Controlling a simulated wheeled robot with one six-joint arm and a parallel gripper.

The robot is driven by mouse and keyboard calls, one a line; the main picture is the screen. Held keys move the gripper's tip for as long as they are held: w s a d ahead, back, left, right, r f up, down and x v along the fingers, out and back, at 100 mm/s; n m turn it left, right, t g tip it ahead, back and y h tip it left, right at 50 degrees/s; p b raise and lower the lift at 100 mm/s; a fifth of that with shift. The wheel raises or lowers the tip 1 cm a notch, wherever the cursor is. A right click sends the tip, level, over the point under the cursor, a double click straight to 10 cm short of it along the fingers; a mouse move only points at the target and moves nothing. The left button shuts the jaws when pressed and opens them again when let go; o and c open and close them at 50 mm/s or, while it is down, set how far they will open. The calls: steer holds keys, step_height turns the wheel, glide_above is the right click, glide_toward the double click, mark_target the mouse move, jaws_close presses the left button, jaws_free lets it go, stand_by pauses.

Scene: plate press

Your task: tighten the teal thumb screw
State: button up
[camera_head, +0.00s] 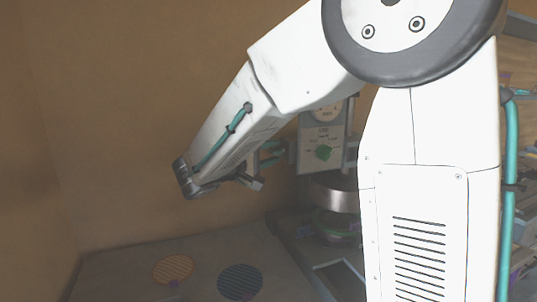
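My gripper (252,183) is partly hidden behind my own white forearm, and only a small dark part of it shows beyond the arm's edge. I cannot tell whether its fingers are open or shut, or whether they touch anything. Small teal parts (271,153) show between the forearm and a grey panel, just above the gripper. I cannot tell whether they are the teal thumb screw. My arm covers part of the dial.
Below the panel is a round metal press part (335,196), with a greenish ring (331,224) lower down. An orange striped disc (173,269) and a dark disc (241,282) lie on the grey table (118,275). A brown wall (120,120) stands behind. My arm blocks the right side.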

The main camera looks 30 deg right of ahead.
steer(key=shift+d+f, duration=0.1)
steer(key=shift+d, duration=0.1)
steer(key=s+a, duration=0.1)
steer(key=a, duration=0.7)
steer(key=shift+s, duration=0.2)
stand_by(0.5)
